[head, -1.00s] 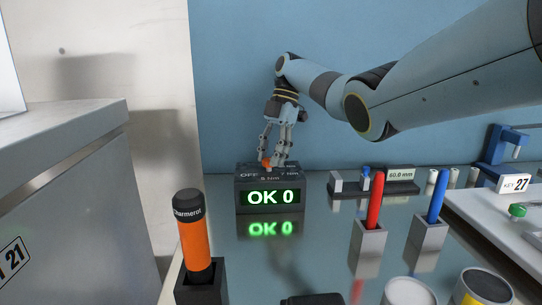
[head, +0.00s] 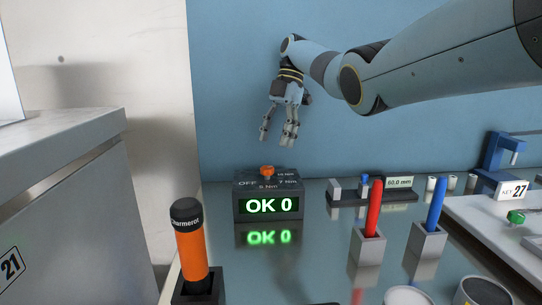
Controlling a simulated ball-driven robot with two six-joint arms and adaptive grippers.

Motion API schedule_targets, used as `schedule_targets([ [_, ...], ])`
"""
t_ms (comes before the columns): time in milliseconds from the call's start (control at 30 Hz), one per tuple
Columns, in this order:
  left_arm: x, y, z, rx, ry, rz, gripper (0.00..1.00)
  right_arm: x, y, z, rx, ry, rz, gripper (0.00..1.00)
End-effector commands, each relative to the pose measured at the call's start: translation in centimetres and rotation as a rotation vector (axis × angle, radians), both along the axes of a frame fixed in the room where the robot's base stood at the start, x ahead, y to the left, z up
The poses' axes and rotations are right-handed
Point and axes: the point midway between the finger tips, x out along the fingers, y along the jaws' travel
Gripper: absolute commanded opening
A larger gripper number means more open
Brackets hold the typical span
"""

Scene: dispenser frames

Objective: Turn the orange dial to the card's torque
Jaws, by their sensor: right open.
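The orange dial (head: 267,171) sits on top of a dark box (head: 244,201) whose front screen shows a green "OK 0". Markings around the dial read "OFF" and several Nm values; I cannot tell exactly which one the dial points at. My right gripper (head: 277,140) hangs above the dial, fingers down, open and empty, clear of it. No torque card is legible in view. My left gripper is not in view.
An orange-handled tool (head: 191,247) stands in a black holder at front left. Red (head: 374,208) and blue (head: 436,205) handles stand in grey blocks to the right. A gauge reading "60.0 mm" (head: 400,183) lies behind them. A grey cabinet (head: 75,200) stands left.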

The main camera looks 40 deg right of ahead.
Motion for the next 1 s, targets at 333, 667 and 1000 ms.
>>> schedule_targets([
  [333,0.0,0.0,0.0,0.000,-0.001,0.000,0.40,0.3,-1.9,4.5,0.003,0.002,-0.001,0.55],
  [667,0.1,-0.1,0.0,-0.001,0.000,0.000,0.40,0.3,-2.0,4.7,0.002,0.002,0.001,0.55],
  [1000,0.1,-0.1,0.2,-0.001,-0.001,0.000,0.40,0.3,-2.0,4.9,0.002,0.001,0.000,0.55],
])
